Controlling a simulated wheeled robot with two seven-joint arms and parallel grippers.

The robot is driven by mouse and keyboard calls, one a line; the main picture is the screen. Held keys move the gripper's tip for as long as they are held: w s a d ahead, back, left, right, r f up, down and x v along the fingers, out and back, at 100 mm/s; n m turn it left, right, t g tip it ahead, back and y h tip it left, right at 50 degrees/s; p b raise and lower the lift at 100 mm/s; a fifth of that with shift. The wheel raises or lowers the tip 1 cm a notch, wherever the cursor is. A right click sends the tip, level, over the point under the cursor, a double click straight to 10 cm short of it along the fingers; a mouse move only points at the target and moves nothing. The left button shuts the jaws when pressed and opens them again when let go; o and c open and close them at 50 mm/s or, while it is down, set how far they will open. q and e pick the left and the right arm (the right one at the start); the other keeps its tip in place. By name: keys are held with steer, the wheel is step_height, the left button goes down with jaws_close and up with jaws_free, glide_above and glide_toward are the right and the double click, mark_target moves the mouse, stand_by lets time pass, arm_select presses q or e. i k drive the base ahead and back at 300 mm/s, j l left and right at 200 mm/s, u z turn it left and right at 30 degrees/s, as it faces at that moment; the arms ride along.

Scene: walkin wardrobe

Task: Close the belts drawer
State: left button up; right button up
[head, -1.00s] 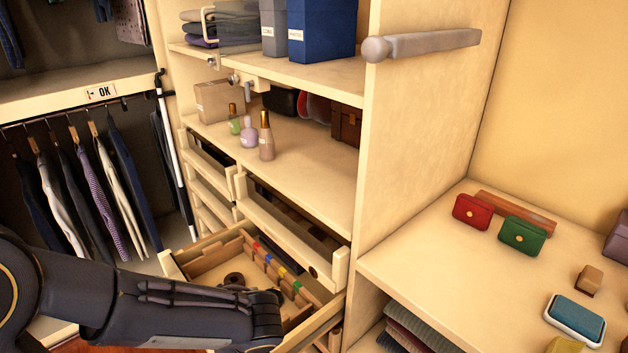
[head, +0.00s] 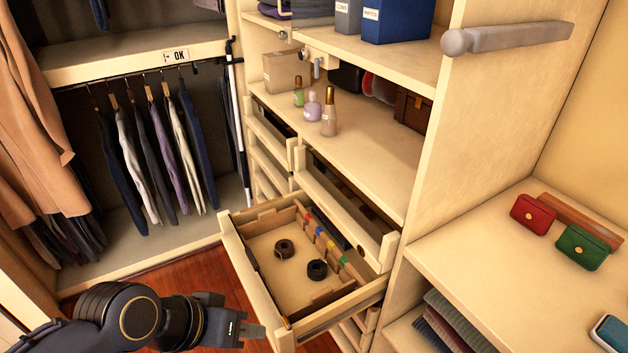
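The belts drawer (head: 257,286) is pulled well out of the wooden unit, below the bottle shelf. Two coiled dark belts, one (head: 284,248) and another (head: 317,269), lie apart on its floor. A divider strip with coloured tabs (head: 327,243) runs along its inner right side. My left gripper (head: 258,331) is at the bottom of the view, just left of the drawer's near front corner. I see no belt or other thing in it. Whether its fingers are apart is unclear, as is whether it touches the drawer. My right gripper is not in view.
Another drawer (head: 345,222) just above stands partly open. Several bottles stand on the shelf (head: 370,170). A side panel (head: 490,110) with a protruding rod (head: 520,37) rises to the right. The wooden floor (head: 180,278) left of the drawer is clear.

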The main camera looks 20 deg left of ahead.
mark_target(313, 237)
steer(key=j+u, duration=0.2)
steer(key=u, duration=0.9)
steer(key=i+j+z, duration=0.1)
steer(key=z, duration=0.3)
steer(key=i+j+z, duration=0.45)
steer(key=z, duration=0.3)
